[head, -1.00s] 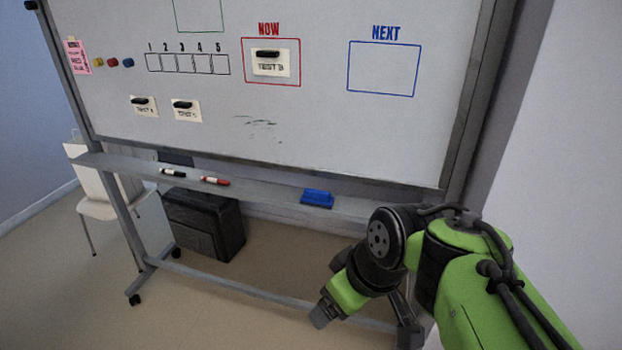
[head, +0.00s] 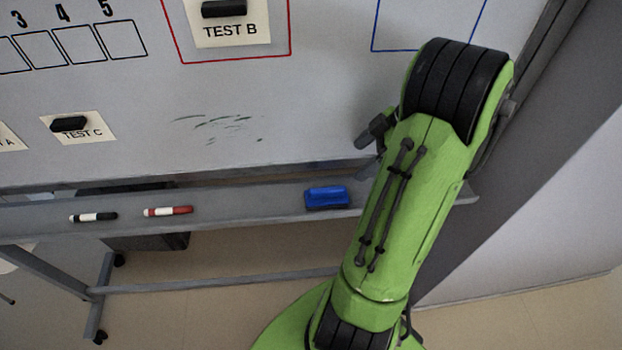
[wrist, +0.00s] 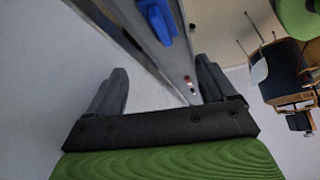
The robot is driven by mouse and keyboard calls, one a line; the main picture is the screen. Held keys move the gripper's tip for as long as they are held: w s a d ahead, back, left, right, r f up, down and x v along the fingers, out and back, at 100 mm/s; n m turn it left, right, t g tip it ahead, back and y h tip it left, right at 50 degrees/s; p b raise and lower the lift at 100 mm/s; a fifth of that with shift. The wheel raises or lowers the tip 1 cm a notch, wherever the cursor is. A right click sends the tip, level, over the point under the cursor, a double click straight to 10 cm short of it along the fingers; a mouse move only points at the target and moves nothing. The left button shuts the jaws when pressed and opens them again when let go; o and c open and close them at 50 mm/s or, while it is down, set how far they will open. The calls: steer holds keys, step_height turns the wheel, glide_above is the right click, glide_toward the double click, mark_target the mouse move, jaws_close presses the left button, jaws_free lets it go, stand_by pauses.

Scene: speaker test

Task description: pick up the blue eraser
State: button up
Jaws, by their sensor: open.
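The blue eraser (head: 326,196) lies on the grey tray (head: 250,197) under the whiteboard, left of my arm in the head view. It also shows in the wrist view (wrist: 157,20) at the top edge, partly cut off, ahead of my fingers. My gripper (head: 368,149) is just up and to the right of the eraser in the head view, partly hidden behind my green arm. In the wrist view my gripper (wrist: 160,64) has its two dark fingers spread wide with nothing held between them. The eraser is apart from the fingers.
A black marker (head: 93,217) and a red marker (head: 168,211) lie on the tray to the left. The whiteboard (head: 300,110) rises behind the tray, with a TEST B card (head: 230,30) and a TEST C card (head: 78,129). The tray around the eraser is clear.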

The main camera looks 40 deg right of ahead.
mark_target(327, 189)
steer(key=b+x, duration=0.1)
steer(key=x, duration=0.6)
steer(key=b+x, duration=0.1)
steer(key=x, duration=0.7)
steer(key=shift+s, duration=0.4)
steer(key=shift+c, duration=0.2)
steer(key=c, duration=1.1)
